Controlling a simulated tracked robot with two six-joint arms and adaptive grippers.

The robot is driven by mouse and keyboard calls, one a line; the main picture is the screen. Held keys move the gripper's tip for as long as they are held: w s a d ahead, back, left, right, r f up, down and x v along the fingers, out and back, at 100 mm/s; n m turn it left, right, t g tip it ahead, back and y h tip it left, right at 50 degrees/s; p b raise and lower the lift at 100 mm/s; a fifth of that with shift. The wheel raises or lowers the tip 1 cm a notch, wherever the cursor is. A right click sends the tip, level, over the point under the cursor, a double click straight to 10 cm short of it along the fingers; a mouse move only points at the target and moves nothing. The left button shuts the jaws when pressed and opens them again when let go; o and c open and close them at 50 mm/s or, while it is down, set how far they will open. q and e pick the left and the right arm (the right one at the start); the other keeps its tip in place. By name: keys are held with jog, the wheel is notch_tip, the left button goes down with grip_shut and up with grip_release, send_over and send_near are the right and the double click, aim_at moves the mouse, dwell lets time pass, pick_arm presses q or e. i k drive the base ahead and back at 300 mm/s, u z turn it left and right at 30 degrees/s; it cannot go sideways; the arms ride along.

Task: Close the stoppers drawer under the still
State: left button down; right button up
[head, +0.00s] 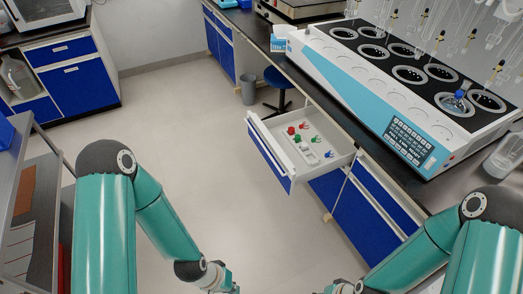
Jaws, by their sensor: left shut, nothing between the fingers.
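The stoppers drawer (272,152) stands pulled out from the blue cabinet under the still, with a white body and a blue front. Red, green and blue stoppers and a white piece lie inside it. The still (372,86) is a long white and light-blue unit with a row of round wells on the bench above. My left gripper (226,288) is at the bottom edge, partly cut off, shut and empty. It is well below and left of the drawer, apart from it. My right arm reaches the bottom edge right of centre; its fingers are out of view.
A blue stool (278,84) and a grey bin (249,90) stand behind the drawer. A grey shelf cart (38,190) is at the left. The floor left of the drawer is clear.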

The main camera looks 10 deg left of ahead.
aim_at(293, 167)
jog(key=z, duration=0.05)
jog(key=i, duration=1)
jog(key=u, duration=0.1)
